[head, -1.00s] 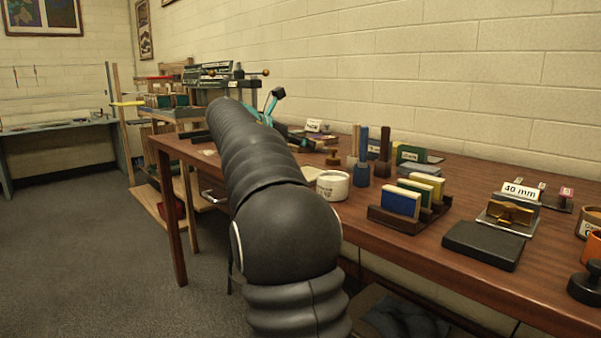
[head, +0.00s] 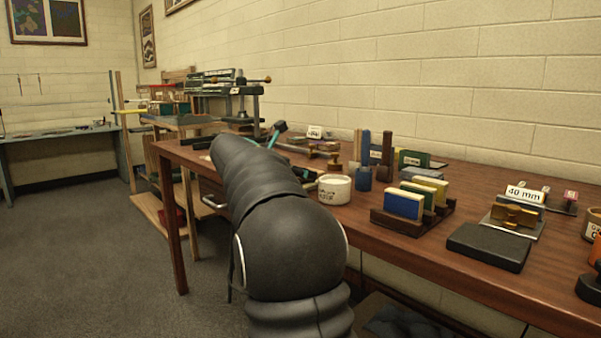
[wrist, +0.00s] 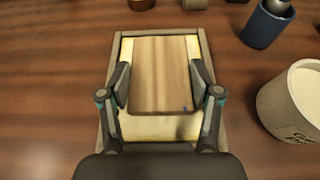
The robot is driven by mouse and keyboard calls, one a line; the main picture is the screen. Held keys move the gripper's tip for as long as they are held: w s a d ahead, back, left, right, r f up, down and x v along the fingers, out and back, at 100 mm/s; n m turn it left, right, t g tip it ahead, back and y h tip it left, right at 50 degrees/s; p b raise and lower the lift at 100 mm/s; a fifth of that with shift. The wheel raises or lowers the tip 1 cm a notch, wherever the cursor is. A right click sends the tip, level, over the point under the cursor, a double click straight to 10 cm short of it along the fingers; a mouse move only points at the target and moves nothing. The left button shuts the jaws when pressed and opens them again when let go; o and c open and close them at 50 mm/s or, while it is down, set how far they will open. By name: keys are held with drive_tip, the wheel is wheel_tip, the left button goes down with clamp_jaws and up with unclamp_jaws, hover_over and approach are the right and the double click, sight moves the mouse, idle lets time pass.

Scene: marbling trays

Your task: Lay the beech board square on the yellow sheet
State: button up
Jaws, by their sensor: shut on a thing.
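The beech board (wrist: 160,68) is a pale brown wooden slab with a small dark blue mark near its near right corner. My gripper (wrist: 161,78) is shut on it, one finger at each long side. Under it lies the yellow sheet (wrist: 158,129), pale yellow, in a shallow grey-brown frame (wrist: 206,48). The board looks roughly parallel to the frame. I cannot tell whether it touches the sheet. In the head view my arm hides the board and sheet.
A white labelled tub (wrist: 296,104) stands close at the right, with a blue pot (wrist: 265,26) behind it. In the head view a rack of coloured blocks (head: 408,217) and a dark slab (head: 488,246) stand farther right. Bare tabletop lies left of the frame.

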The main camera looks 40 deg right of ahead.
drive_tip(key=o, duration=1.1)
drive_tip(key=shift+o, duration=0.2)
drive_tip(key=shift+r, duration=0.2)
drive_tip(key=shift+a+r, duration=0.15)
drive_tip(key=shift+a, duration=0.15)
drive_tip(key=w+p+v, duration=0.1)
drive_tip(key=v, duration=1)
drive_tip(key=shift+s+a, duration=0.15)
drive_tip(key=shift+s, duration=0.35)
